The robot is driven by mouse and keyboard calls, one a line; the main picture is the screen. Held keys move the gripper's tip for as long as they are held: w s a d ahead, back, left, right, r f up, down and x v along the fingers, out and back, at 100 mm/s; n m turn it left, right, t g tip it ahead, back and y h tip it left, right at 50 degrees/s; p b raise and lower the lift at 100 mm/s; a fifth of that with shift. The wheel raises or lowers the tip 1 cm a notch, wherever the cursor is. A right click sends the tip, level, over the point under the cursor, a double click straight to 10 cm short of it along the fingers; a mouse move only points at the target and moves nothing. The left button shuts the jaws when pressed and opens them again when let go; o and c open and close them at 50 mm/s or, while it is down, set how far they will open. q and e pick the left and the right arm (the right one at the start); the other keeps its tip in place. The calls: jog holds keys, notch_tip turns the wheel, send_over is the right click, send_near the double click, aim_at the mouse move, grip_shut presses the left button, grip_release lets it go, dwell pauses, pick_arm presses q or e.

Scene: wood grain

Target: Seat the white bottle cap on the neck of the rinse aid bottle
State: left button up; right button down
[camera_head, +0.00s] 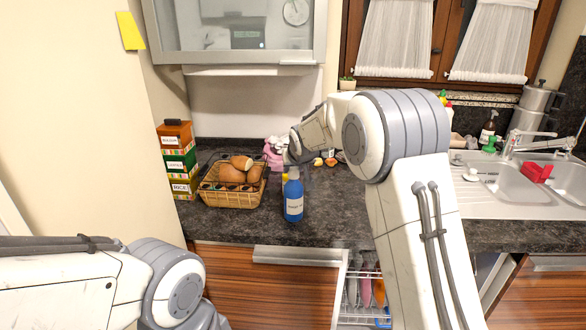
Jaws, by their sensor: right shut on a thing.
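My right gripper (292,165) reaches in from the right and points down over the top of the bottle. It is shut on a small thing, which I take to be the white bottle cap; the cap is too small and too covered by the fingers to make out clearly. I cannot tell whether the cap touches the bottle's neck. My left arm shows at the lower left, but its gripper is out of view.
A wicker basket (230,200) with brown items stands left of the bottle, with stacked labelled boxes (178,160) behind it. A pink item (273,155) and small items lie behind the bottle. A sink (520,185) is at the right. Counter right of the bottle is clear.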

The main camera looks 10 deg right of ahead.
jog(key=shift+f, duration=0.25)
jog(key=shift+c, duration=2.1)
grip_release()
jog(key=shift+s+r, duration=0.1)
jog(key=b+v, duration=0.2)
jog(key=v, duration=0.8)
jog(key=s+a+f+n+g+y, duration=0.1)
jog(key=s+a+f+g, duration=0.1)
jog(key=s+a, duration=0.35)
jog(key=s+a+f+n+g, duration=0.1)
jog(key=s+a+f+n, duration=0.15)
jog(key=s, duration=0.65)
jog(key=s+a+f+n+g+y, duration=0.1)
jog(key=s+a+f+g, duration=0.1)
jog(key=s+a, duration=0.35)
jog(key=s+d+f+n+g, duration=0.1)
jog(key=s+f+g, duration=0.1)
jog(key=s, duration=0.9)
jog(key=s+d+f+n+g, duration=0.1)
jog(key=s+f, duration=0.3)
jog(key=s, duration=0.6)
jog(key=shift+s+d+n+g+h+p, duration=0.35)
jog(key=shift+n+g+h+p, duration=0.1)
jog(key=shift+n+g, duration=0.1)
